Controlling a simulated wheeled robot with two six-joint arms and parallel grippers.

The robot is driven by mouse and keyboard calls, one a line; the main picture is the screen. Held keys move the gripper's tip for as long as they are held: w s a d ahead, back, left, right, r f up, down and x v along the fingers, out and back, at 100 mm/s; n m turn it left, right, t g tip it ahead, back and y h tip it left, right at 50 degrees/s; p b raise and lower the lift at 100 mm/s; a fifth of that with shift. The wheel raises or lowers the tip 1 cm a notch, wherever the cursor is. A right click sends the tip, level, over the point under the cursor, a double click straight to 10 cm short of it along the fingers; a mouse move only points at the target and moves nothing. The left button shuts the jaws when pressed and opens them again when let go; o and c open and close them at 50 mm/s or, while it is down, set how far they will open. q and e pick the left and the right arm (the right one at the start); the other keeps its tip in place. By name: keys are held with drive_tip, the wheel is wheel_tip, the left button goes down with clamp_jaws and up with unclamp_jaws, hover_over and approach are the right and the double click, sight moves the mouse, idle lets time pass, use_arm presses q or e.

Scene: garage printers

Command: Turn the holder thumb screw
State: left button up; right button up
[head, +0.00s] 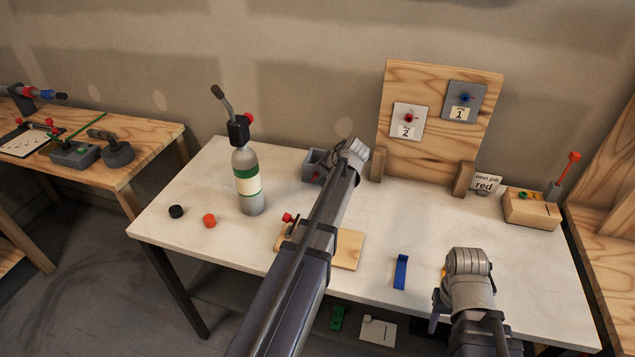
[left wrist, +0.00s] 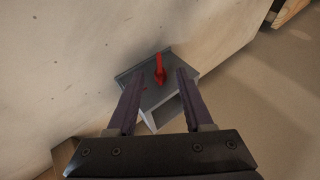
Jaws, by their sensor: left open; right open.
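The holder is a small grey open box (head: 310,164) on the white table, partly hidden behind my left arm in the head view. Its red thumb screw (head: 316,177) shows on the front. In the left wrist view the red thumb screw (left wrist: 160,70) stands up from the grey holder (left wrist: 160,101). My left gripper (left wrist: 159,74) is open, with one finger on each side of the screw and visible gaps to it. In the head view its fingers are hidden behind my left wrist (head: 350,157). My right gripper (head: 468,270) is open over the table's front right, away from the holder.
A grey bottle (head: 247,182) with a lever valve stands left of the holder. A wooden block (head: 347,250) with a red knob (head: 288,217) lies under my left arm. A blue bracket (head: 401,272) lies nearby. A wooden panel (head: 436,125) stands behind.

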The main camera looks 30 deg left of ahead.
use_arm(q)
drive_tip(key=shift+b+x, duration=0.3)
drive_tip(key=shift+x, duration=0.65)
clamp_jaws()
